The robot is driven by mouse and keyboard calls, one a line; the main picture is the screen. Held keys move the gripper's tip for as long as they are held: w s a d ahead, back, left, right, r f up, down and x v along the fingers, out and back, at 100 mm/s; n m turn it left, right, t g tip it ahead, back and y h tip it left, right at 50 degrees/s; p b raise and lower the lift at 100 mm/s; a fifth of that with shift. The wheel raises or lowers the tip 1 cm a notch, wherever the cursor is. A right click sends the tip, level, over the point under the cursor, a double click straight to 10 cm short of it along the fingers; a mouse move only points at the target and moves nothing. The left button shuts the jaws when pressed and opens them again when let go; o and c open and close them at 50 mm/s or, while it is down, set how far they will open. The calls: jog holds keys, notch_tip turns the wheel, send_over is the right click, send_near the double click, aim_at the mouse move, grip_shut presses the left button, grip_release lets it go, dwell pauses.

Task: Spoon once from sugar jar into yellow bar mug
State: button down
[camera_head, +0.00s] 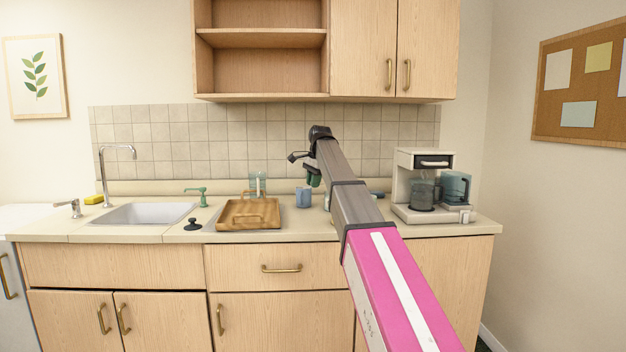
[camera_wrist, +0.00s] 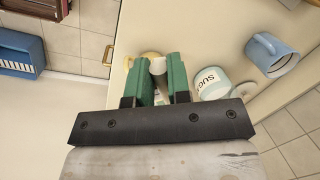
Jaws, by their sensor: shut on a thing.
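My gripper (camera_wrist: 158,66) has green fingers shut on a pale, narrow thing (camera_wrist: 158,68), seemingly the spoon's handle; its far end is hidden. In the head view my gripper (camera_head: 313,180) is over the counter and mostly behind my arm. The white sugar jar (camera_wrist: 211,81), lettered "SUGA", stands just right of the fingers in the wrist view. A yellow rim (camera_wrist: 150,55), likely the yellow bar mug, shows behind the fingers, mostly hidden. I cannot tell what is inside the jar or mug.
A blue mug (camera_wrist: 270,55) stands right of the jar in the wrist view; it also shows in the head view (camera_head: 303,197). A wooden tray (camera_head: 232,224), a sink (camera_head: 145,213) and a black stopper (camera_head: 193,225) are left. A coffee maker (camera_head: 422,180) stands right.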

jog(key=f+m+t+y, duration=0.1)
jog(key=t+y, duration=0.1)
jog(key=t, duration=0.3)
jog(key=s+f+m+t+y, duration=0.1)
jog(key=t+y, duration=0.2)
jog(key=t, duration=0.3)
jog(key=d+f+m+t+y, duration=0.1)
jog(key=t+y, duration=0.1)
jog(key=t, duration=0.3)
jog(key=shift+s+d+m+t+y, duration=0.1)
jog(key=shift+s+m+t+y, duration=0.2)
jog(key=shift+s+m+y, duration=0.1)
jog(key=shift+m+t, duration=0.4)
jog(key=shift+t, duration=0.7)
jog(key=shift+m+t, duration=0.3)
jog(key=shift+t, duration=0.3)
jog(key=shift+s+d+t, duration=0.1)
jog(key=shift+t, duration=0.3)
jog(key=shift+g, duration=0.5)
jog(key=shift+n+g, duration=0.4)
jog(key=shift+g, duration=0.3)
jog(key=shift+r+n+g, duration=0.1)
jog(key=shift+n+g, duration=0.3)
jog(key=shift+g, duration=0.7)
